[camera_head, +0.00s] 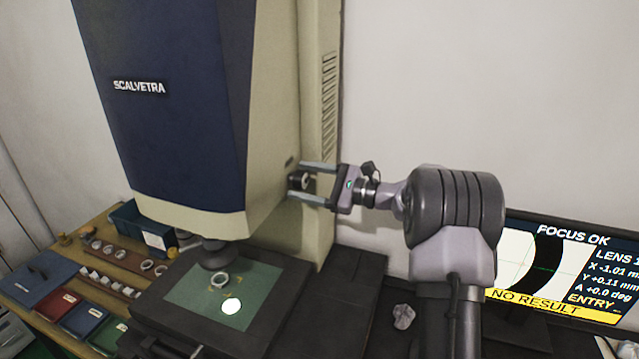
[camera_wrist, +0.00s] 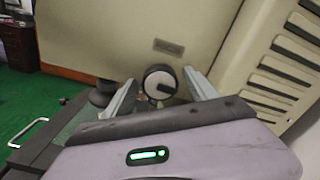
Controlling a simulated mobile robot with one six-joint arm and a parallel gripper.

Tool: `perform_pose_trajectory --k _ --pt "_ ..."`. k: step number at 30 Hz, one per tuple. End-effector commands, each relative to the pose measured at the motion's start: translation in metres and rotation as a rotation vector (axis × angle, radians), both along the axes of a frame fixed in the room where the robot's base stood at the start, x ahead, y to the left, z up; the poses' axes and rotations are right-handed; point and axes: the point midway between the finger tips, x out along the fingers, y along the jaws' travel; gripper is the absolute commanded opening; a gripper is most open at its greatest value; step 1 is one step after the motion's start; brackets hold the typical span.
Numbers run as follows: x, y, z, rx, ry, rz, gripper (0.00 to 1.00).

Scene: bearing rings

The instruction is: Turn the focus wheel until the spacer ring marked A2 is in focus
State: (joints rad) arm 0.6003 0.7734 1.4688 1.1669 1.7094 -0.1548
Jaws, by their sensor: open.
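The focus wheel (camera_head: 297,181) is a small dark knob with a pale face on the side of the SCALVETRA machine. In the wrist view the wheel (camera_wrist: 160,82) sits between my two fingertips. My gripper (camera_head: 312,182) is open, with one finger above and one below the wheel in the head view, and gaps show on both sides. A metal spacer ring (camera_head: 219,280) lies on the green stage plate under the lens; I cannot read a mark on it. The screen (camera_head: 545,262) reads FOCUS OK and NO RESULT, with a sharp-edged dark arc.
The dark stage (camera_head: 150,312) stands below the lens (camera_head: 217,255). A bench at left holds a blue bin (camera_head: 128,221), a rack of rings (camera_head: 117,258), and red and green trays. A crumpled pale item (camera_head: 404,316) lies below my arm.

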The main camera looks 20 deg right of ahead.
Motion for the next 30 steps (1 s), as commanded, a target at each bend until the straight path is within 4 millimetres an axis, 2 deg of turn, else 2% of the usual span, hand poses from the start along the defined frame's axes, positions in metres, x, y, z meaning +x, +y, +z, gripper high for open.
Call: perform_pose_trajectory --k 5,12,18,22,30 --pt "-0.024 -0.026 0.001 0.001 0.001 -0.004 0.66" --pt "-0.078 -0.079 0.001 0.001 0.001 -0.006 0.66" --pt "-0.111 -0.111 0.001 0.000 0.000 -0.003 0.66" --pt "-0.120 -0.119 0.001 0.001 -0.001 -0.002 0.66" --pt "-0.121 -0.120 0.000 0.000 0.000 -0.001 0.66"
